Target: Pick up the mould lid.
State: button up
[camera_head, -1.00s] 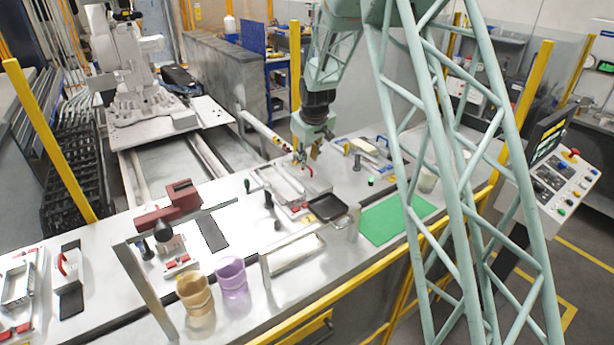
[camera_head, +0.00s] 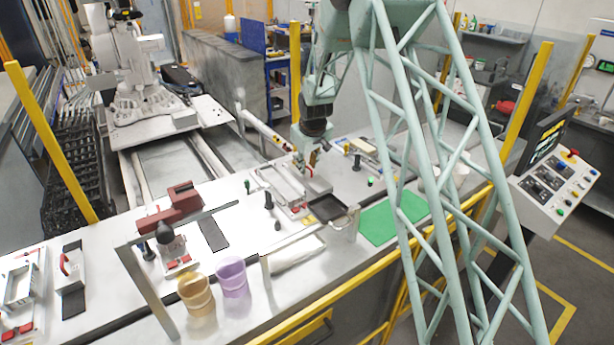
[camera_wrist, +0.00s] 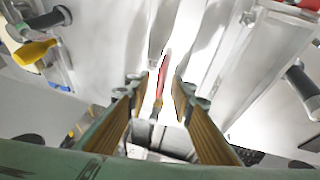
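The mould lid (camera_head: 318,184) appears as a pale metal piece at the right end of the open metal mould frame (camera_head: 283,183) in the head view. Its red handle (camera_wrist: 163,75) shows in the wrist view as an upright strip between my fingers. My gripper (camera_head: 309,159) is low over the lid in the head view. In the wrist view my gripper (camera_wrist: 160,84) has its two ribbed fingers apart, one on each side of the red handle, with gaps showing. The lid's far edges are hard to tell from the bright bench.
A black tray (camera_head: 327,207) and a green mat (camera_head: 393,219) lie to the front right. A dark upright post (camera_head: 269,201) stands to the left. An orange cup (camera_head: 195,292) and a purple cup (camera_head: 232,278) stand at the front left. A yellow-handled tool (camera_wrist: 35,53) lies left.

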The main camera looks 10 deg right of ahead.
jog(key=shift+c, duration=0.5)
grip_shut()
